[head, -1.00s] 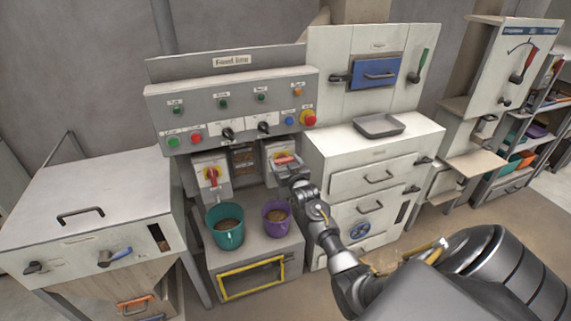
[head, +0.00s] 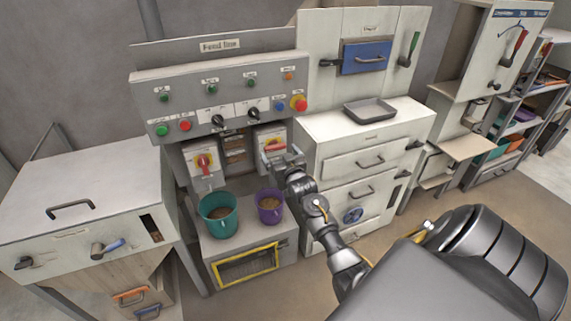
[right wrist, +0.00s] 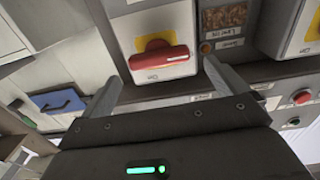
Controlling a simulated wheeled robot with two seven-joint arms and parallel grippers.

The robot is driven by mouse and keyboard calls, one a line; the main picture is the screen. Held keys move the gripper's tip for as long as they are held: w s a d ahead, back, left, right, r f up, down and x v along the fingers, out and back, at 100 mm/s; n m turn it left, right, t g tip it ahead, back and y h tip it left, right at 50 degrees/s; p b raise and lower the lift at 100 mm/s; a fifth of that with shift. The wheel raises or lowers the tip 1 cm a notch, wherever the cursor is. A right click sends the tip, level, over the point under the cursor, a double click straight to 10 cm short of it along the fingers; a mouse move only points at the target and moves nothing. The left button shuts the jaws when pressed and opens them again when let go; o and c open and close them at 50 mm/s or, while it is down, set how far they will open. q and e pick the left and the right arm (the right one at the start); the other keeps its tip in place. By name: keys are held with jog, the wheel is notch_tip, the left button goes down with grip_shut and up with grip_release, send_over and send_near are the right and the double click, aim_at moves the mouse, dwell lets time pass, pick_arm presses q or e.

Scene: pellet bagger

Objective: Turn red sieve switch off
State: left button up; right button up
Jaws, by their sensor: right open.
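A red switch handle (head: 275,147) lies level on a yellow plate on the right white switch box, under the control panel. It also shows in the right wrist view (right wrist: 158,58). My right gripper (right wrist: 163,72) is open in front of this handle, with one finger towards each end of it; I see no contact. In the head view the right gripper (head: 279,157) partly covers the box. A second red switch handle (head: 203,162) stands upright on the left switch box. I cannot read which one is labelled sieve. My left gripper is not in view.
The feed line panel (head: 222,99) with knobs and buttons sits just above the switch boxes. A teal bucket (head: 217,229) and a purple bucket (head: 270,219) stand below. A white drawer cabinet (head: 325,148) is close on the right.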

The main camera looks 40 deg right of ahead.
jog(key=b+v, duration=0.1)
jog(key=v, duration=0.6)
jog(key=shift+s+a, duration=0.15)
jog(key=shift+s, duration=0.1)
